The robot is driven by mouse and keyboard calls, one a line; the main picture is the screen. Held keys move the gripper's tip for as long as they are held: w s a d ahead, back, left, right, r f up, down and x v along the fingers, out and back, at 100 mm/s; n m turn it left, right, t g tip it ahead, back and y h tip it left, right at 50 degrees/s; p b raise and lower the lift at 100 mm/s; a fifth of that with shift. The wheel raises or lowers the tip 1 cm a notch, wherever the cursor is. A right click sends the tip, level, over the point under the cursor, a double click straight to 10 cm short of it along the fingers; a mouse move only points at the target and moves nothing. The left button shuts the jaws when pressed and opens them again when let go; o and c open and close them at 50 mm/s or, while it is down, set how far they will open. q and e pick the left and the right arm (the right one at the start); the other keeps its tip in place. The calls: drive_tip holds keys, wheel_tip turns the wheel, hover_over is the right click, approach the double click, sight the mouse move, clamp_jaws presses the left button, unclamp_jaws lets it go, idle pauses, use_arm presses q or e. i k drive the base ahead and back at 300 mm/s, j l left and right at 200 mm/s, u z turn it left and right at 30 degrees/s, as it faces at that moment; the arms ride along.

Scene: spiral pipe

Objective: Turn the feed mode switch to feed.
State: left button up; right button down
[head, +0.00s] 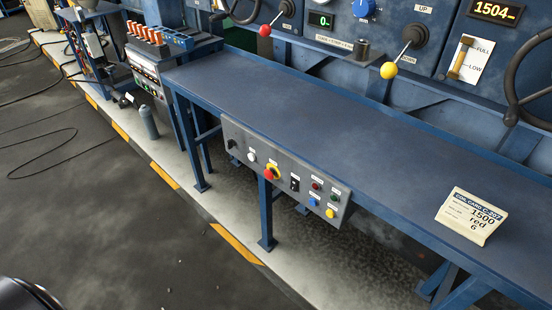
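A grey control panel (282,190) hangs on the front edge of the long blue bench. From left to right it has a black knob (231,144), a white button (252,157), a red mushroom button (269,174) on a yellow ring, a black switch (295,183), and small red, green, blue and yellow buttons. The labels are too small to read, so I cannot tell which control is the feed mode switch or how it is set. Neither of my grippers shows in the head view.
The blue bench top (300,110) is mostly bare, with a printed card (471,216) at its right. Behind stand a red-ball lever (265,30), a yellow-ball lever (389,70) and a handwheel (535,85). The floor (90,220) in front is mostly clear, with cables at left.

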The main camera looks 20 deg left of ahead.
sight(230, 143)
drive_tip(key=i+j, duration=0.1)
drive_tip(key=j, duration=0.5)
drive_tip(key=i+j, duration=0.1)
drive_tip(key=j, duration=0.5)
drive_tip(key=i+j, duration=0.15)
drive_tip(key=j, duration=0.45)
drive_tip(key=z, duration=0.05)
